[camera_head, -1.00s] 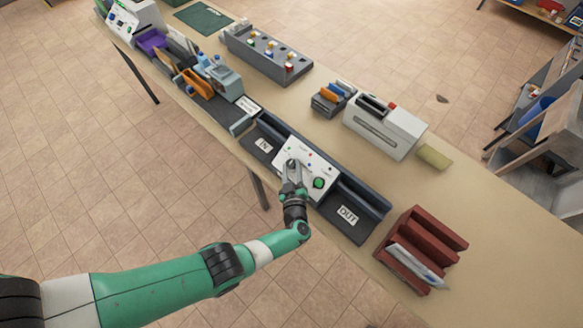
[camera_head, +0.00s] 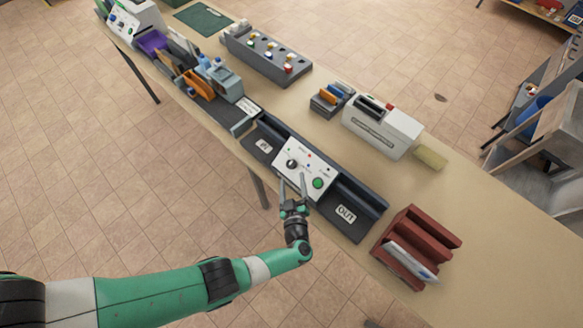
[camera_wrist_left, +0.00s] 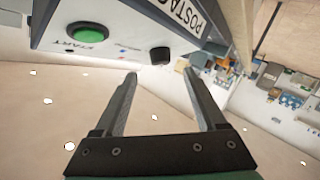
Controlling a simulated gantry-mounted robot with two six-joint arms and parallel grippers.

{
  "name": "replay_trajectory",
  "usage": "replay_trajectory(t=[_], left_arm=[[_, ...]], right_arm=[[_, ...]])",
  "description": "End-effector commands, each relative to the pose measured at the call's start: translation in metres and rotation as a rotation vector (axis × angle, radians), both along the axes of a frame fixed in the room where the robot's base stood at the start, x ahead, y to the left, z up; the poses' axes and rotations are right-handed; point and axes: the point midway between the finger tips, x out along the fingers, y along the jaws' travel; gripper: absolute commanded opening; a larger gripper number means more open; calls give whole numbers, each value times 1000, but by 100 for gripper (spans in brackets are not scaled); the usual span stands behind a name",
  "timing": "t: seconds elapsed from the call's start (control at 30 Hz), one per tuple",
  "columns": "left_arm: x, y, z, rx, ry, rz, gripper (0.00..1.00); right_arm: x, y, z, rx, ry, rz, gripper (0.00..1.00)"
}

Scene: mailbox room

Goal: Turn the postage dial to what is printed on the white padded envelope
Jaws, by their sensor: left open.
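The postage dial (camera_head: 292,163) is a small black knob on the white sloped panel (camera_head: 300,177) of the postage machine. In the left wrist view the dial (camera_wrist_left: 160,54) lies just beyond and between my fingertips, apart from them. Its exact setting is too small to read. A green start button (camera_head: 317,183) is on the same panel. My left gripper (camera_head: 293,180) is open and empty, just in front of the panel's near edge; it also shows in the left wrist view (camera_wrist_left: 160,75). A whitish envelope-like item (camera_head: 412,262) leans in the red rack; no print on it is readable. My right gripper is not in view.
The IN tray (camera_head: 258,148) and OUT tray (camera_head: 350,226) flank the panel. The red rack (camera_head: 432,230) stands at the near right. A white slotted machine (camera_head: 382,130) stands behind. The tan table (camera_head: 490,240) is clear on the right.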

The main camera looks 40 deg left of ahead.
Motion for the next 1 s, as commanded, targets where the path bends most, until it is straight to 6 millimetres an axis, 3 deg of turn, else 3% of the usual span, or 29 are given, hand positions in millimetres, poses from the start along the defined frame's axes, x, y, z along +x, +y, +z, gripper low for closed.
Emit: replay_trajectory(t=[0.1,0.33,0.87,1.0], left_arm=[[-18,-22,10,0,1,-6,73],[-37,-42,14,1,-1,-1,73],[-37,-42,13,1,-1,0,73],[-30,-28,20,-8,-16,45,73]], right_arm=[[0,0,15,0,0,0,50],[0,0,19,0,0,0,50],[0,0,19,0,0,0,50],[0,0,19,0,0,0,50]])
